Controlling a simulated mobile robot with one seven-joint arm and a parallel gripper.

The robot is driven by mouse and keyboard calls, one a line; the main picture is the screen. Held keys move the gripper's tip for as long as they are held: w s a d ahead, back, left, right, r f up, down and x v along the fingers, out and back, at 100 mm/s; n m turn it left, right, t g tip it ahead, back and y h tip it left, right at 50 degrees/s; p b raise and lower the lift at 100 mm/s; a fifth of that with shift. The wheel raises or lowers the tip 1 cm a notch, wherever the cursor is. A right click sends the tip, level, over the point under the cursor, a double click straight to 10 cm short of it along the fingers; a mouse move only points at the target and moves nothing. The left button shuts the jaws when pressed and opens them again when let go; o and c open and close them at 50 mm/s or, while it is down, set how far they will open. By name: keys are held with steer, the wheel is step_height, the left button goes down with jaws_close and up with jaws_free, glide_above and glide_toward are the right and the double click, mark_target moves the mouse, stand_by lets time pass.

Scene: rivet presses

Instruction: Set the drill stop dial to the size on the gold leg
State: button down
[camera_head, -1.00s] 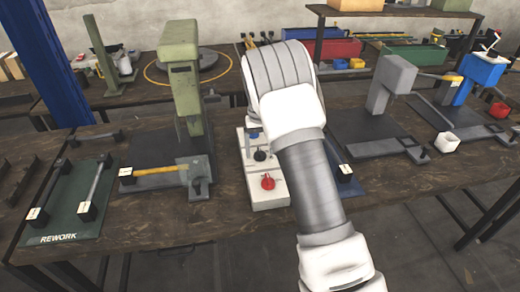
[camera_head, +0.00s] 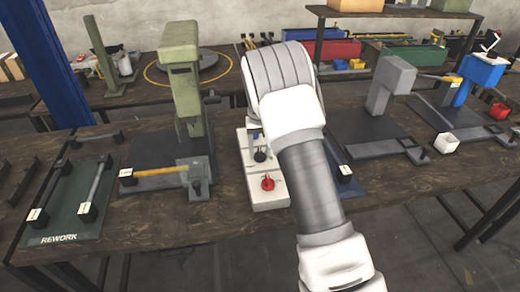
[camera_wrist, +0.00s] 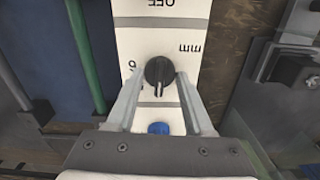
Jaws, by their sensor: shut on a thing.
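A white control box (camera_head: 268,200) stands on the bench. Its black dial (camera_head: 260,155) also shows in the wrist view (camera_wrist: 159,71), with a pale line pointing towards a blue button (camera_wrist: 159,128). My gripper (camera_wrist: 160,74) has one finger on each side of the dial and is shut on it. Upside-down "OFF" and "mm" marks show on the panel; another label is partly hidden by a finger. A gold leg (camera_head: 158,171) lies across the green press's base (camera_head: 150,150), with a small white tag (camera_head: 126,173) at its left end, too small to read.
A red knob (camera_head: 267,184) sits at the box's near end. The tall green press (camera_head: 180,75) stands left of the box. A green REWORK tray (camera_head: 62,222) lies at far left. A grey press (camera_head: 385,85) and a blue press (camera_head: 483,72) stand on the right.

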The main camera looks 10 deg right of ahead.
mark_target(260, 152)
steer(key=m+p, duration=0.1)
steer(key=m, duration=0.3)
steer(key=shift+r+m+p, duration=0.1)
steer(key=shift+m+p, duration=0.25)
steer(key=shift+m, duration=0.05)
steer(key=shift+m+p, duration=0.5)
steer(key=shift+m, duration=1.6)
steer(key=shift+c, duration=1.4)
jaws_free()
step_height(260, 152, up, 17)
steer(key=p, duration=0.1)
steer(key=shift+r, duration=0.15)
